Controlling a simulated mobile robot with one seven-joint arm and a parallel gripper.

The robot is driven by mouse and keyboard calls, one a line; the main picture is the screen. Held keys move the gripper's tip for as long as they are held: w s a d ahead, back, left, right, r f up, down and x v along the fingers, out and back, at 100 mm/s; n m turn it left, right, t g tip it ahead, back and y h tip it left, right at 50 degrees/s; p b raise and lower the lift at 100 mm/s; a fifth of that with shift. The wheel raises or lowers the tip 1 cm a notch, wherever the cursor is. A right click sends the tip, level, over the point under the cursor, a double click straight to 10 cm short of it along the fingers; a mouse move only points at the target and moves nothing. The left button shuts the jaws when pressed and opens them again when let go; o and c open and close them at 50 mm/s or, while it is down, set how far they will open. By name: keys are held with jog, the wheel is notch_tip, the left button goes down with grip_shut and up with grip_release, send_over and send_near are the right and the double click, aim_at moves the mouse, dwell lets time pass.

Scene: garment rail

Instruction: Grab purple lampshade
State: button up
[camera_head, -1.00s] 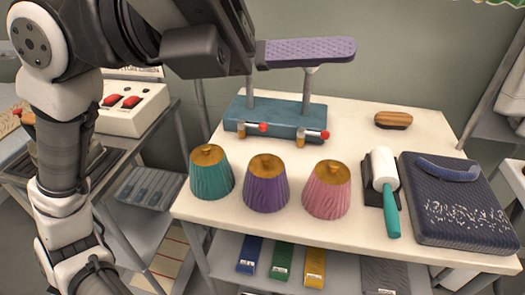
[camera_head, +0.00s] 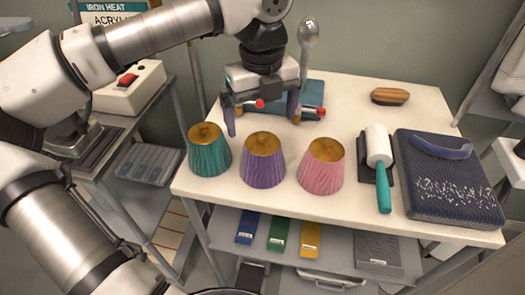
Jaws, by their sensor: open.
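The purple lampshade (camera_head: 262,165) stands upright on the white table, with its gold-brown top facing up. It is the middle one of three pleated lampshades. The teal lampshade (camera_head: 208,155) stands to its left and the pink lampshade (camera_head: 321,171) to its right. My gripper (camera_head: 262,122) points down with its two fingers spread and nothing between them. In the picture its fingertips are just above and behind the purple lampshade, apart from it. The left fingertip is close to the teal lampshade's top.
Behind my gripper is a blue press base (camera_head: 313,92), partly hidden by it. A lint roller (camera_head: 379,160) with teal handle, a dark folded garment (camera_head: 447,185) and a wooden brush (camera_head: 390,96) lie on the right. The table's front strip (camera_head: 350,204) is clear.

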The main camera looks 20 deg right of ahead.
aim_at(262, 148)
notch_tip(262, 148, down, 9)
jog(key=shift+d+f+p, duration=0.1)
jog(key=shift+f+p, duration=0.1)
jog(key=shift+p, duration=0.8)
jog(key=c, duration=0.9)
jog(key=shift+r, duration=0.1)
